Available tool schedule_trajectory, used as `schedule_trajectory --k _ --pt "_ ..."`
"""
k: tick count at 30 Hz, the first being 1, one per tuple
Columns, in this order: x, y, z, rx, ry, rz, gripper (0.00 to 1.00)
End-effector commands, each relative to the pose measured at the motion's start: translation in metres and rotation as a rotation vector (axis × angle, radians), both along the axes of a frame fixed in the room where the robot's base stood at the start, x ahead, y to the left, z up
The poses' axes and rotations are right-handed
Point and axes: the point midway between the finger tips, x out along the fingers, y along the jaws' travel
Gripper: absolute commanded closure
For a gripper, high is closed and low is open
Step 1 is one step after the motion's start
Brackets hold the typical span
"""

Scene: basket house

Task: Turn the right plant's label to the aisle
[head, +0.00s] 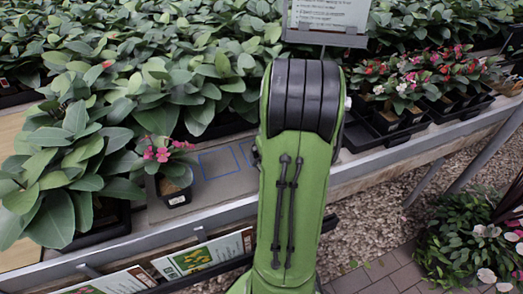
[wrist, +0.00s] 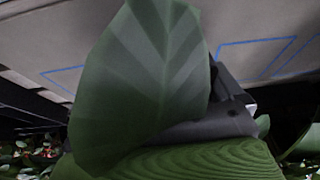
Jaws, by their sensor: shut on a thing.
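In the head view my green arm hides my gripper and whatever it holds. In the wrist view a large green leaf (wrist: 140,85) covers the middle. Beside it a dark grey part of my gripper (wrist: 232,112) shows. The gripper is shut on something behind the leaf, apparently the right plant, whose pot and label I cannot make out. A pink-flowered plant (head: 172,172) stands upright in a small black pot on the bench, left of my arm. A small pale label shows on its front.
Blue outlined squares (head: 218,162) on the grey bench (head: 225,188) show empty beside my arm. Broad-leaved plants (head: 80,140) crowd the left and back. Flowering pots in a black tray (head: 420,118) stand at the right. A sign (head: 330,14) stands behind. The paved aisle (head: 385,270) lies in front.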

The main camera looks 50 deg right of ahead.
Motion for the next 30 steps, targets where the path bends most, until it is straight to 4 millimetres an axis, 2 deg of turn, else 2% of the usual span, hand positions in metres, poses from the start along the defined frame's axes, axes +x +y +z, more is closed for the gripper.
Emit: schedule_trajectory --k 5,18,21,24,30 --pt "-0.001 -0.001 0.003 0.002 -0.002 0.260 0.46" --pt "0.001 0.007 0.001 0.002 0.000 1.287 0.46" --pt "-0.001 0.008 0.000 0.002 0.000 1.448 0.46" --pt "-0.001 0.009 0.001 0.001 0.000 1.527 0.46" --pt "-0.002 0.009 0.001 0.001 0.000 1.539 0.46"
